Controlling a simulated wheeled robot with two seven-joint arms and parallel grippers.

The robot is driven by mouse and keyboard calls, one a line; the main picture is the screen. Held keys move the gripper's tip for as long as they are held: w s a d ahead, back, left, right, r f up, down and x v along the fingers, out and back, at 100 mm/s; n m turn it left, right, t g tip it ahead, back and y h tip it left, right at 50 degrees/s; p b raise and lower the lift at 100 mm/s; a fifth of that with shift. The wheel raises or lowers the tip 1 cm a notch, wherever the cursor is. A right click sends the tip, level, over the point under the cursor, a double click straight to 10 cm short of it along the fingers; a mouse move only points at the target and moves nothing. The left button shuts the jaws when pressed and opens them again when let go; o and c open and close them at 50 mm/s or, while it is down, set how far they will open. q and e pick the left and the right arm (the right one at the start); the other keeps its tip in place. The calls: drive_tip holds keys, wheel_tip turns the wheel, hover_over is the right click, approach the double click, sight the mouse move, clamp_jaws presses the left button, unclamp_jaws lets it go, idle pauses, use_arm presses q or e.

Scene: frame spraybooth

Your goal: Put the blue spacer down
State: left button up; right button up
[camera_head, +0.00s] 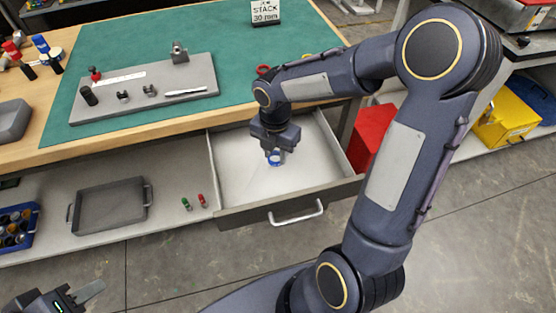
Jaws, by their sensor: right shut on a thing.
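The blue spacer (275,155) is a small ring with a pale middle. My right gripper (275,157) is shut on it, pointing down over the open drawer (235,175). I cannot tell whether the spacer touches the drawer floor or hangs above it. My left gripper (75,298) is at the bottom left, well away from the bench; its fingers look partly cut off by the view and I cannot tell how far apart they are.
A green mat (235,50) covers the bench, with a grey fixture plate (150,100) and a "STACK 30 mm" sign (265,11). The lower shelf bears a grey tray (110,205) and small red and green items. A red bin (372,135) stands right of the drawer.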

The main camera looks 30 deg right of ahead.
sight(278, 161)
drive_tip(key=shift+d+f+b, duration=0.2)
drive_tip(key=shift+f, duration=0.8)
drive_tip(key=shift+d+f+b, duration=0.15)
drive_tip(key=shift+f, duration=0.8)
drive_tip(key=shift+f, duration=0.15)
drive_tip(key=o, duration=0.9)
drive_tip(key=shift+o, duration=0.2)
